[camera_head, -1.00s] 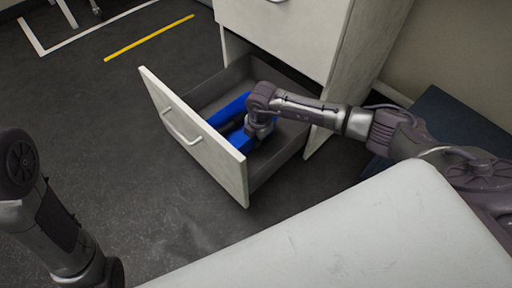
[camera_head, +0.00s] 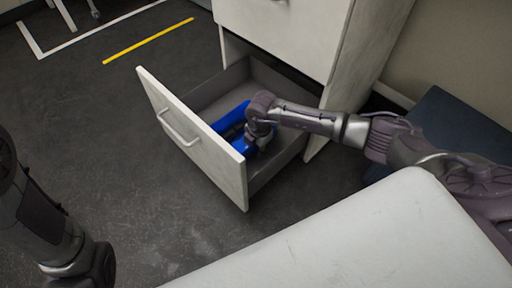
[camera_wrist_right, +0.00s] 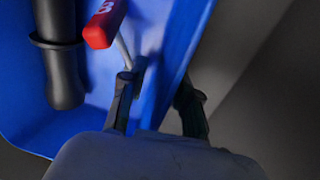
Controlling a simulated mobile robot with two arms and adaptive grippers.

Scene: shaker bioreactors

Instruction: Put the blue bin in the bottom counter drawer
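The blue bin (camera_head: 230,119) is inside the open bottom drawer (camera_head: 213,154) of the white counter, partly hidden by the drawer front and my right arm. My right gripper (camera_head: 258,140) reaches down to the bin. The bin holds a black-handled item (camera_wrist_right: 62,60) and a red-ended item (camera_wrist_right: 104,24). My left arm is at the left edge; its fingers are outside the view.
The drawer handle (camera_head: 180,130) is on the front panel. The closed drawer above (camera_head: 285,30) overhangs the rear of the open one. A white surface (camera_head: 350,240) lies in the foreground. A dark blue box-like object (camera_head: 455,125) stands at right. The floor left of the drawer is clear.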

